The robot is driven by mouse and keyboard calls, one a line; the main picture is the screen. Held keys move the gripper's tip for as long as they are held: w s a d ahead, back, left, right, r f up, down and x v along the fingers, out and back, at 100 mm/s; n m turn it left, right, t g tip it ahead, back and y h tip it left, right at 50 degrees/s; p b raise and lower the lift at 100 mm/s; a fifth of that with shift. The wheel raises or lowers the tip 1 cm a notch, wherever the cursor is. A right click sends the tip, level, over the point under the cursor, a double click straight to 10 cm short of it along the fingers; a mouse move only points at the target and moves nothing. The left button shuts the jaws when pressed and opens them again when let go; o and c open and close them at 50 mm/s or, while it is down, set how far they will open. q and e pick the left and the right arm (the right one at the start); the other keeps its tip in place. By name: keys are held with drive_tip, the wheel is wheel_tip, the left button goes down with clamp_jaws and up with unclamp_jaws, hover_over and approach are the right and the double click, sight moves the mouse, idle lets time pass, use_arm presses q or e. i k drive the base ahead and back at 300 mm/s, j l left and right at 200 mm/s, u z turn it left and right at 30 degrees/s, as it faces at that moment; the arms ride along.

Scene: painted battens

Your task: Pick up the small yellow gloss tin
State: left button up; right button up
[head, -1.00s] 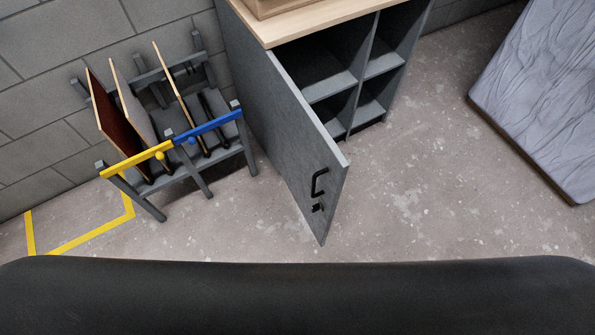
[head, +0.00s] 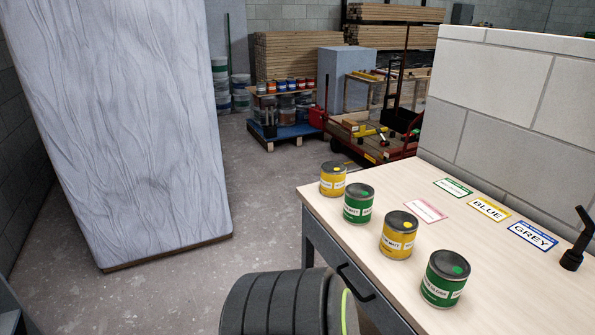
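Two yellow tins stand upright on the pale bench. The far yellow tin (head: 333,180) is at the bench's far left corner and looks the smaller, though it is also farther off; its label is too small to read. The nearer yellow tin (head: 397,240) has a label that seems to read MATT. A green tin (head: 358,205) stands between them, its label apparently MATT. Another green tin (head: 442,281), apparently labelled GLOSS, is nearest. The tins stand apart. Neither gripper is in view.
The bench (head: 480,245) carries several label cards, including BLUE (head: 489,209) and GREY (head: 532,236), and a black handled fitting (head: 574,245). A block wall (head: 510,100) rises behind. A wrapped panel (head: 125,130) stands left. Concrete floor (head: 200,270) is open between panel and bench.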

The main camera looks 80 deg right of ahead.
sight(333, 174)
drive_tip(key=z, duration=1.45)
